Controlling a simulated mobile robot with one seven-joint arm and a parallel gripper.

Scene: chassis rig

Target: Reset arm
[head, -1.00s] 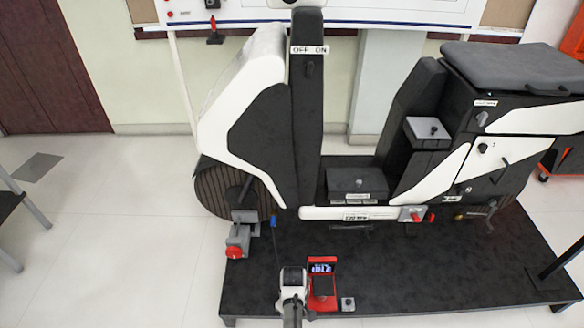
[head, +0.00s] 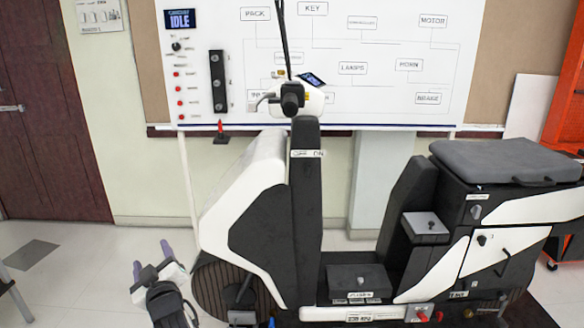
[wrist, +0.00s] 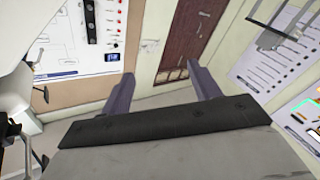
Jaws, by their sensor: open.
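My gripper (head: 151,257) shows at the lower left of the head view, its two purple-grey fingers pointing up and apart with nothing between them. In the wrist view the open fingers (wrist: 162,88) stand either side of a gap, with a brown door and pale wall beyond. My gripper is in free space to the left of the scooter chassis (head: 262,205), apart from its white front fairing and wheel. My arm hides a little of the floor and the area near the front wheel.
A circuit board (head: 360,70) with labelled boxes and an IDLE display stands behind the scooter. A dark seat (head: 510,162) tops the scooter's rear. Open floor (head: 90,245) lies left of the scooter, before the brown door (head: 45,120).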

